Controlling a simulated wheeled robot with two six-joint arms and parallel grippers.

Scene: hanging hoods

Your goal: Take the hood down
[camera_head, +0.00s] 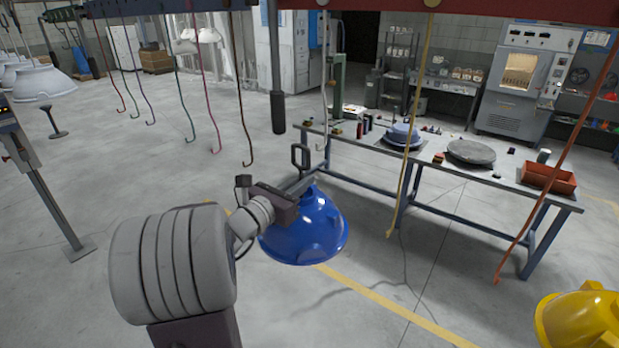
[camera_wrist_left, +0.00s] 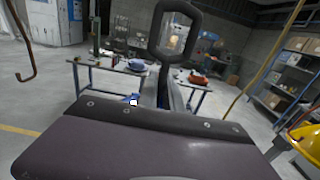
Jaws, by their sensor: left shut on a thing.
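A glossy blue hood (camera_head: 315,232) with a wide rim hangs in the air in the head view, dome up. A dark oval loop (camera_head: 300,157) stands above it; this loop also shows upright and close in the left wrist view (camera_wrist_left: 191,42). My left gripper (camera_head: 299,187) is shut on the hood's top, just below the loop. The jaws hide the exact contact. A pale hook (camera_head: 322,143) hangs just right of the loop and looks apart from it. My right gripper is in neither view.
Several coloured hooks hang at left; a yellow hook (camera_head: 405,150) and an orange hook (camera_head: 528,215) hang at right. A yellow hood (camera_head: 580,322) is at bottom right. Floor in front is clear.

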